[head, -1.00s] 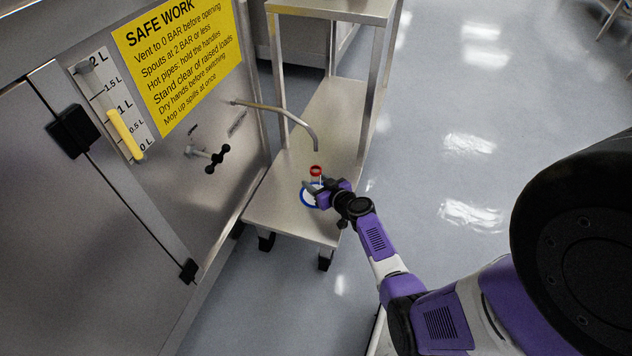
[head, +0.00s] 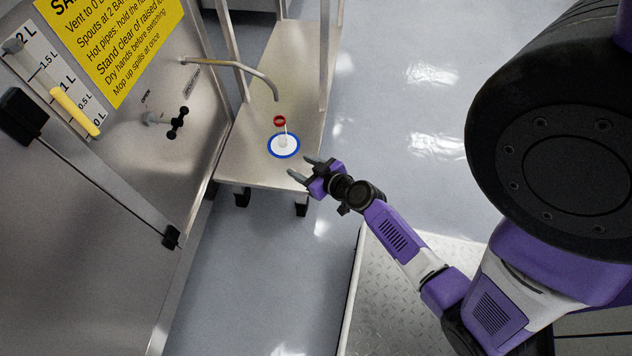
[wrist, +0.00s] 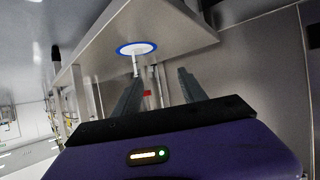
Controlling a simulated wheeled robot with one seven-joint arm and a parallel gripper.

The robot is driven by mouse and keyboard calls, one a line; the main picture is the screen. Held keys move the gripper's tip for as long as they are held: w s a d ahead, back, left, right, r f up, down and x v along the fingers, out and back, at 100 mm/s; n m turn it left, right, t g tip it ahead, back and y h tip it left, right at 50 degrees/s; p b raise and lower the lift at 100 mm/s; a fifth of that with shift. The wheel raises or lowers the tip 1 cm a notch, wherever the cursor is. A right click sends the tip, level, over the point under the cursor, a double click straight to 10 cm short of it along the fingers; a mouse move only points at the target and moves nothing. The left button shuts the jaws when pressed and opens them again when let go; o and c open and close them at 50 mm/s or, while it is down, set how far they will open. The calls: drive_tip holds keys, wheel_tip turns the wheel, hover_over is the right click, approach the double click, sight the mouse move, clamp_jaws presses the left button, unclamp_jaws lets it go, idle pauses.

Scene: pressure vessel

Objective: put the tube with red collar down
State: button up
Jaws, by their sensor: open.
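The tube with red collar (head: 283,137) stands upright on a white disc with a blue rim (head: 273,154) on the steel cart shelf. Its red collar (head: 279,121) is at the top, below and close to the spout's end. My gripper (head: 305,167) is open and empty, apart from the tube, to its lower right near the shelf's edge. In the wrist view the tube (wrist: 135,65) and disc (wrist: 124,49) show beyond the open fingers (wrist: 157,92), and the red collar (wrist: 147,93) shows between them.
A bent metal spout (head: 245,68) reaches over the cart shelf (head: 246,165) from the steel panel. A black valve handle (head: 178,122) and a level gauge with a yellow bar (head: 75,111) are on the panel. The floor right of the cart is clear.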

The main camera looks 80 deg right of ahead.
drive_tip(key=s+a+r+n+y, duration=0.1)
drive_tip(key=s+a+r, duration=0.15)
drive_tip(key=a, duration=0.25)
drive_tip(key=s+a+r+n+t, duration=0.1)
drive_tip(key=s+a+r, duration=0.15)
drive_tip(key=a, duration=0.35)
drive_tip(key=s+a+r+n+y, duration=0.1)
drive_tip(key=a+r, duration=0.2)
drive_tip(key=a, duration=0.2)
drive_tip(key=s+a+r+n+t+y, duration=0.1)
drive_tip(key=s+a+r+y, duration=0.1)
drive_tip(key=a+r, duration=0.4)
drive_tip(key=s+a+r+n+t+y, duration=0.1)
drive_tip(key=a+r, duration=0.5)
drive_tip(key=r, duration=0.6)
drive_tip(key=s+t+y, duration=0.1)
drive_tip(key=s, duration=0.1)
drive_tip(key=shift+s+a+n+y, duration=0.3)
drive_tip(key=shift+a+n+y, duration=0.05)
drive_tip(key=shift+n+y, duration=0.05)
wheel_tip(320, 180, up, 27)
drive_tip(key=p, duration=2.7)
drive_tip(key=shift+f, duration=0.1)
